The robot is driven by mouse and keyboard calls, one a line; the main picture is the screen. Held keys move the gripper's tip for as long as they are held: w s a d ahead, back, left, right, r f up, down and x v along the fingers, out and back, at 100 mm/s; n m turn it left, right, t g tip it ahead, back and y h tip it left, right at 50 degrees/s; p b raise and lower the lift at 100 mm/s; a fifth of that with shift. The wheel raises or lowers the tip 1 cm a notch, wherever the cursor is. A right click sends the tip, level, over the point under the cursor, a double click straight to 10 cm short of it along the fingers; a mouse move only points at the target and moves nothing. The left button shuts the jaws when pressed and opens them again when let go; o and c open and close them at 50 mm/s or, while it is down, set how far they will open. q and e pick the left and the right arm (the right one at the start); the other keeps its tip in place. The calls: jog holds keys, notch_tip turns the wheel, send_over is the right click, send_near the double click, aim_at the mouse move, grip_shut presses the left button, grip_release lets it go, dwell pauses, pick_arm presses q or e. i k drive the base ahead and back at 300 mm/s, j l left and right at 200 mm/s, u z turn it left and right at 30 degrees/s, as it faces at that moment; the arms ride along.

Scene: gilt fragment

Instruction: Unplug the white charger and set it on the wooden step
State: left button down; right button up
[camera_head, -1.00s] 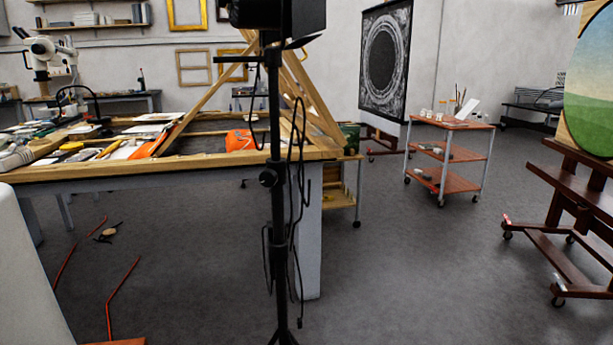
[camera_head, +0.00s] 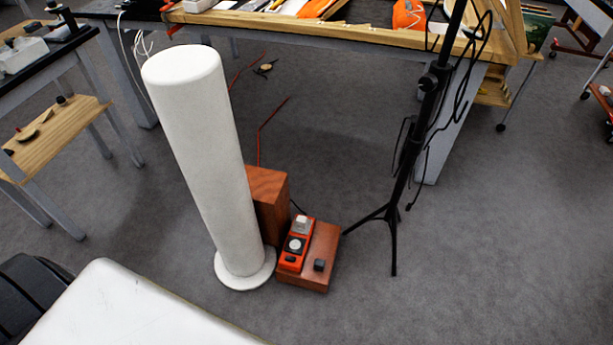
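A small whitish block, which looks like the white charger (camera_head: 302,225), sits at the far end of a red-orange power strip (camera_head: 288,262). A round pale socket or plug (camera_head: 295,245) is nearer on the strip. The strip lies along the left side of the low reddish-brown wooden step (camera_head: 322,240). A small dark cube (camera_head: 319,265) rests on the step's near part. A taller wooden block (camera_head: 268,190) stands behind the step, partly hidden by a white column. Neither of my grippers is in view.
The white column (camera_head: 205,160) on a round base stands just left of the step. A black tripod stand (camera_head: 392,210) is to the right, with hanging cables. A wooden worktable (camera_head: 330,27) spans the back; a wooden shelf (camera_head: 55,135) is at left. Grey floor at right is clear.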

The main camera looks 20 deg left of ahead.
aim_at(301, 221)
jog(key=u, duration=0.8)
